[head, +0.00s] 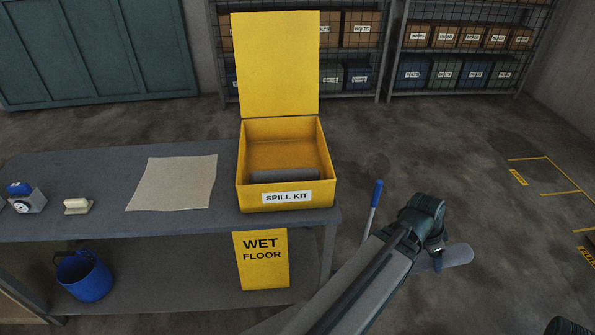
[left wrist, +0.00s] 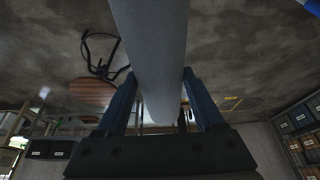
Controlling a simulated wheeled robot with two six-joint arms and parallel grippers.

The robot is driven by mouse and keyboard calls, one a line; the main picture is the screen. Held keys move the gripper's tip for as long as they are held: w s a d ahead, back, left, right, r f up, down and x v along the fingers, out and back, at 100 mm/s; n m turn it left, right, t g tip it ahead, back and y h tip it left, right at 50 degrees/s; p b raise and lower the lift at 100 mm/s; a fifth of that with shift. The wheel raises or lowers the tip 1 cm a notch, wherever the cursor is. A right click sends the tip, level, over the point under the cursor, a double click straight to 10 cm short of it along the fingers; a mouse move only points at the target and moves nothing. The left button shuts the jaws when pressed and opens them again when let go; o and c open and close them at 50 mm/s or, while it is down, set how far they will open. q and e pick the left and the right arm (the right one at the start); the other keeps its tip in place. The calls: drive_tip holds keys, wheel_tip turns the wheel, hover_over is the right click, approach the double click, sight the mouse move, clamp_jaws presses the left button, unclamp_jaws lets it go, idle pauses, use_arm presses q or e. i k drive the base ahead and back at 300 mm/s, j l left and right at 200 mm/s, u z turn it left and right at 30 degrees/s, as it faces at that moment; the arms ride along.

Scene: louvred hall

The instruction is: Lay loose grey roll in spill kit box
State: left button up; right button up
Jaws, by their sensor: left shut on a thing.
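The spill kit box (head: 325,183) is yellow and stands on the right end of the grey bench in the head view, its lid (head: 277,62) raised upright. One grey roll (head: 285,174) lies inside it, along the front wall. My left gripper (head: 437,257) is to the right of the box, past the bench end and over the floor. It is shut on the loose grey roll (head: 459,256), which sticks out to the right. In the left wrist view the roll (left wrist: 152,40) runs between the two blue fingers.
The bench (head: 90,165) also carries a beige cloth (head: 173,183), a cream brush (head: 77,206) and a blue-and-grey device (head: 28,198). A blue bucket (head: 84,276) and a yellow wet floor sign (head: 262,262) are below. A blue-tipped handle (head: 376,194) stands between box and gripper.

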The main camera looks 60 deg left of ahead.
sight(283, 158)
drive_tip(key=u, duration=1.1)
